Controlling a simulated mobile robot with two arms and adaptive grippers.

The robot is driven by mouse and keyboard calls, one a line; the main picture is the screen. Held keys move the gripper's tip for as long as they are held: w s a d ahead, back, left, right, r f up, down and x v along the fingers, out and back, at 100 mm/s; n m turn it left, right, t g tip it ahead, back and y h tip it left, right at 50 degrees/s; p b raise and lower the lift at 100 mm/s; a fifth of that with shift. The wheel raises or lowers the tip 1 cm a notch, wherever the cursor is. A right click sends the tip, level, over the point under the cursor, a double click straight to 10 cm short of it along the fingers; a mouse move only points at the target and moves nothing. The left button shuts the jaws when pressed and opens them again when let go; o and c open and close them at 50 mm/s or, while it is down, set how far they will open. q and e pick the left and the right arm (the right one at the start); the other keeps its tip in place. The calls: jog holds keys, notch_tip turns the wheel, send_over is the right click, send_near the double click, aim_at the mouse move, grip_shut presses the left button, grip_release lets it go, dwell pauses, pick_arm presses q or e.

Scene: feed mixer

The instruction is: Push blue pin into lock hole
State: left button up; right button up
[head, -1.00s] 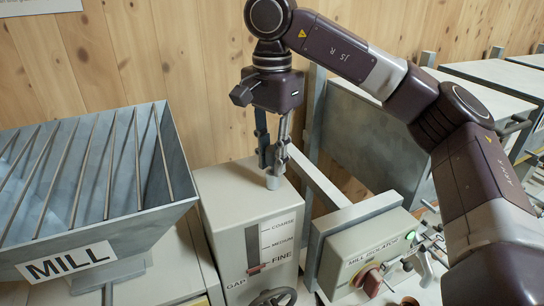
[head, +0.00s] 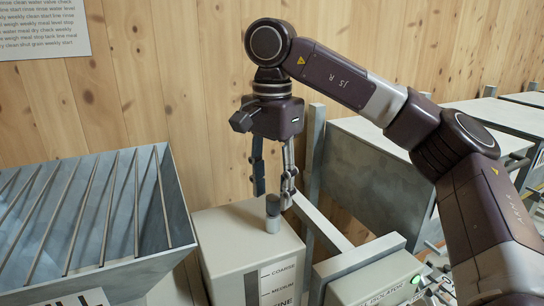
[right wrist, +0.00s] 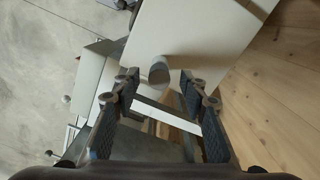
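The pin, a short cylinder with a dark blue-grey top (head: 273,205), stands upright in a pale grey collar (head: 272,224) on top of the beige gap-setting box (head: 240,236). The hole itself is hidden, so I cannot tell how deep the pin sits. My right gripper (head: 274,194) points down just above the pin, its fingers apart with nothing between them. In the right wrist view the cylinder (right wrist: 158,73) shows just beyond the open fingertips (right wrist: 160,89), apart from them. My left gripper is not in view.
A slatted metal mill hopper (head: 90,215) stands left of the box. The mill isolator box (head: 375,281) is to its lower right, with a grey panel (head: 370,180) behind. A wooden wall (head: 180,110) closes off the back.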

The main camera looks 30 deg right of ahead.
aim_at(272, 198)
notch_tip(272, 198, up, 8)
jog(key=shift+r, duration=0.25)
dwell(0.7)
